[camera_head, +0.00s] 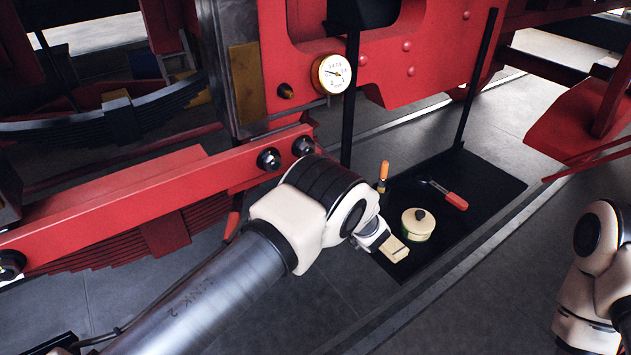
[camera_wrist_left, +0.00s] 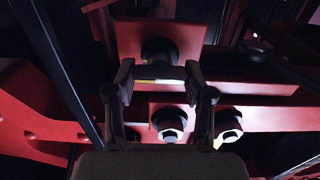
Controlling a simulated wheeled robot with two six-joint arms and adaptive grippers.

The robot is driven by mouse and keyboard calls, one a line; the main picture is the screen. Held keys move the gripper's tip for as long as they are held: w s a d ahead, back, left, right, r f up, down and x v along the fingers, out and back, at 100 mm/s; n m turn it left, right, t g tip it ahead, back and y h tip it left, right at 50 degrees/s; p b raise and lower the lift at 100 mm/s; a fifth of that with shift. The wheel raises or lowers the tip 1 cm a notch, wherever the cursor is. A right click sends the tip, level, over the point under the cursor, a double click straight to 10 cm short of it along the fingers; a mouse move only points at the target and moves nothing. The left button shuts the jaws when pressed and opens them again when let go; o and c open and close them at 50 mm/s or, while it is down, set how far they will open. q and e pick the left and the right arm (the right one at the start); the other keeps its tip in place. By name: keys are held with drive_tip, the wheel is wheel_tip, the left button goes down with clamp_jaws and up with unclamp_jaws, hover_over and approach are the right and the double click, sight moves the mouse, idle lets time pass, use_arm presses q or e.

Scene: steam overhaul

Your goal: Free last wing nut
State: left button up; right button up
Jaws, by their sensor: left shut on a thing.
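In the left wrist view my left gripper (camera_wrist_left: 159,78) reaches up under red framework, its two fingertips on either side of a dark piece (camera_wrist_left: 160,71), which I take to be the wing nut. The piece is in shadow and its wings cannot be made out. A dark round fitting (camera_wrist_left: 160,50) sits just beyond the fingertips, with a pale yellow strip below it. The gripper is shut on the dark piece.
Two large bolt heads (camera_wrist_left: 169,125) (camera_wrist_left: 229,125) sit on the red beam near the fingers. A gauge (camera_head: 332,74) is on the red frame.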

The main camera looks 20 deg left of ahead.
use_arm(q)
drive_tip(key=shift+a+f+n+b, duration=0.1)
drive_tip(key=shift+n+b, duration=0.85)
drive_tip(key=shift+n, duration=0.05)
drive_tip(key=shift+a+f+n+b, duration=0.1)
drive_tip(key=shift+n+b, duration=0.8)
drive_tip(key=shift+n, duration=0.1)
drive_tip(key=shift+n+b, duration=0.5)
drive_tip(key=shift+n, duration=0.4)
drive_tip(key=shift+r+n, duration=0.1)
drive_tip(key=shift+n, duration=0.8)
drive_tip(key=n, duration=0.3)
drive_tip(key=shift+n+b, duration=0.3)
drive_tip(key=n, duration=0.3)
drive_tip(key=shift+n, duration=0.3)
drive_tip(key=n, duration=0.3)
drive_tip(key=shift+n, duration=0.3)
drive_tip(key=shift+w+n, duration=0.1)
drive_tip(key=shift+n, duration=1.5)
